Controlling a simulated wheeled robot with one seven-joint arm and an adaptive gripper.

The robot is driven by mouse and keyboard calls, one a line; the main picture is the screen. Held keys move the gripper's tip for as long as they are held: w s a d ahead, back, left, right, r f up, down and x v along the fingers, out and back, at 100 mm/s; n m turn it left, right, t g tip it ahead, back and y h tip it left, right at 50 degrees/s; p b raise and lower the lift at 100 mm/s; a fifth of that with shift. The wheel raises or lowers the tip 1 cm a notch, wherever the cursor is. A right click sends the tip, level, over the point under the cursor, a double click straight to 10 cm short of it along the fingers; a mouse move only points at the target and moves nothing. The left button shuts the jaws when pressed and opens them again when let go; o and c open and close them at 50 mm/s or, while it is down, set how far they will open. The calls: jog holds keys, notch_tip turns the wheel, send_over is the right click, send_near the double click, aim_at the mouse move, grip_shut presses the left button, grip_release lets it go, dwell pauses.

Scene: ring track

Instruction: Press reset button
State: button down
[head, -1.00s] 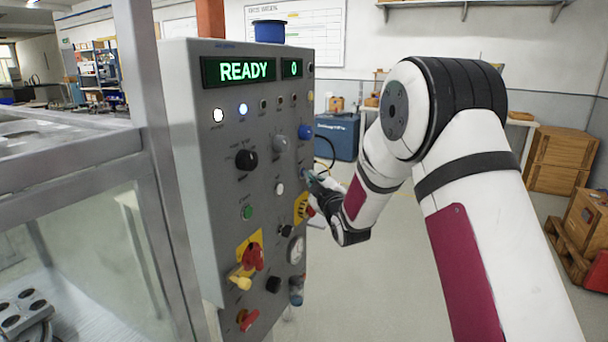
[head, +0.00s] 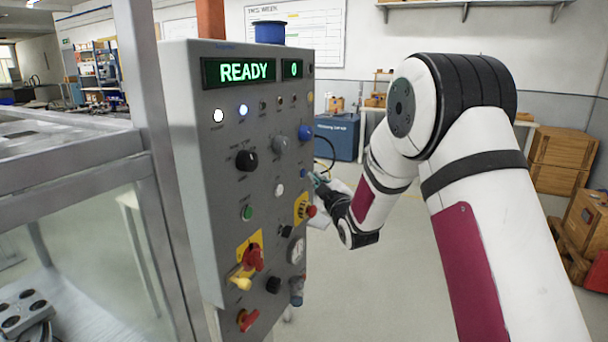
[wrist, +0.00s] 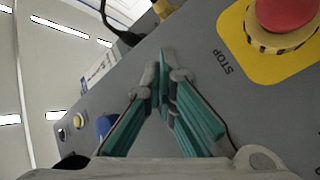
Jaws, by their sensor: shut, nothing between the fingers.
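The grey control panel (head: 215,180) stands upright left of my arm. A small blue button (head: 304,173) sits on its right part, above the yellow-backed red stop button (head: 310,210); I cannot read its label, so cannot confirm it is the reset button. My gripper (head: 315,178) is shut and empty just right of the blue button, seemingly a little off the panel face. In the wrist view the teal fingers (wrist: 163,82) meet at their tips in front of the panel. They hide what lies behind. The stop button (wrist: 285,15) is at upper right there.
A larger blue knob (head: 305,132) sits above the small button and several other knobs and switches fill the panel. The display (head: 245,70) reads READY and 0. White and blue lamps glow. Floor right of the panel is open.

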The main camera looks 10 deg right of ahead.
jog(key=shift+s+d, duration=0.75)
jog(key=shift+d, duration=0.25)
jog(key=shift+s+d, duration=0.7)
jog(key=shift+d, duration=0.3)
jog(key=s+d+r+m+g+h+p, duration=0.1)
jog(key=s+r+m+g+h, duration=0.2)
jog(key=s, duration=0.5)
jog(key=s+r+m+g+p, duration=0.2)
jog(key=s+r+m+g, duration=0.1)
jog(key=s+r, duration=0.4)
jog(key=s+a+f+m+g, duration=0.1)
jog(key=s+g, duration=0.3)
jog(key=s, duration=1.4)
jog(key=s+a+f+m+g+p, duration=0.1)
jog(key=s+m+g, duration=0.3)
jog(key=s, duration=1.4)
jog(key=shift+s+a+f+p, duration=0.2)
jog(key=shift+f+p, duration=0.1)
jog(key=shift+f, duration=0.25)
